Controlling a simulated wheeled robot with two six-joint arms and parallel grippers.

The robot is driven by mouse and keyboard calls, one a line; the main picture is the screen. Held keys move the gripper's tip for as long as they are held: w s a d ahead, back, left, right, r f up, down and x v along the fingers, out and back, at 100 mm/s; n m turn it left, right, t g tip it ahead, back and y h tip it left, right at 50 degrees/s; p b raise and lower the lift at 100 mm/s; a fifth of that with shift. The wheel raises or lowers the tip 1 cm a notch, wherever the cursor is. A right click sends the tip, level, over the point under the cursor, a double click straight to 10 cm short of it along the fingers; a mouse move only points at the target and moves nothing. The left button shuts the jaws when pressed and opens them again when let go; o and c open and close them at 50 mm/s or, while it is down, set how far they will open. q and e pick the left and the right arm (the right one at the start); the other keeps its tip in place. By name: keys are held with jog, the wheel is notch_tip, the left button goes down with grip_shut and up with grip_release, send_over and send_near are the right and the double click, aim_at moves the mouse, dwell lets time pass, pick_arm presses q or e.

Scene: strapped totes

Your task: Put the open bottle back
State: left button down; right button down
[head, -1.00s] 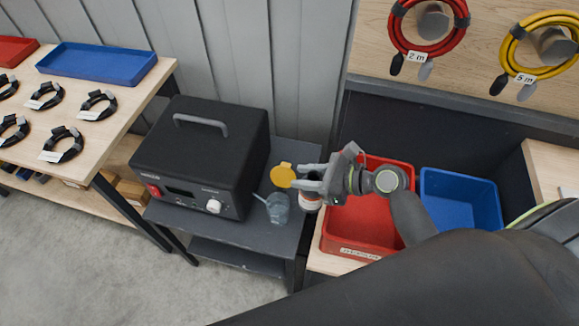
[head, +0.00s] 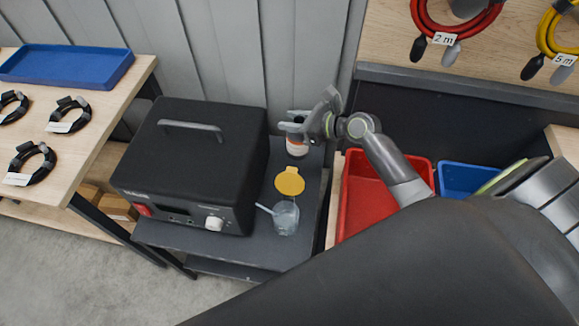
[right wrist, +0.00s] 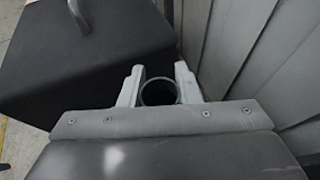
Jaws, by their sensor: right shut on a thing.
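The open bottle (head: 297,147), pale with an orange band, is between the fingers of my right gripper (head: 296,122) at the back right of the small grey table. The gripper is shut on it. In the right wrist view the bottle's dark round mouth (right wrist: 159,92) shows uncapped between the two fingers (right wrist: 158,80). The bottle looks upright; I cannot tell whether its base touches the table. A yellow disc (head: 289,182), perhaps a lid, is in front of it. My left gripper is not in view.
A black box device (head: 190,150) fills the table's (head: 262,250) left part. A translucent cup (head: 286,219) with a thin stick stands near the front. A red bin (head: 360,205) and a blue bin (head: 462,178) are at right. A grey panel wall (head: 300,50) is behind.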

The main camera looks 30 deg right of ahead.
notch_tip(320, 180, down, 13)
jog(key=w+b, duration=0.2)
jog(key=b, duration=0.2)
jog(key=shift+w+d+m+h, duration=0.25)
jog(key=shift+d+m+h, duration=0.05)
jog(key=shift+d, duration=0.05)
jog(key=shift+f, duration=0.2)
jog(key=c, duration=1.1)
grip_release()
jog(key=shift+o, duration=0.2)
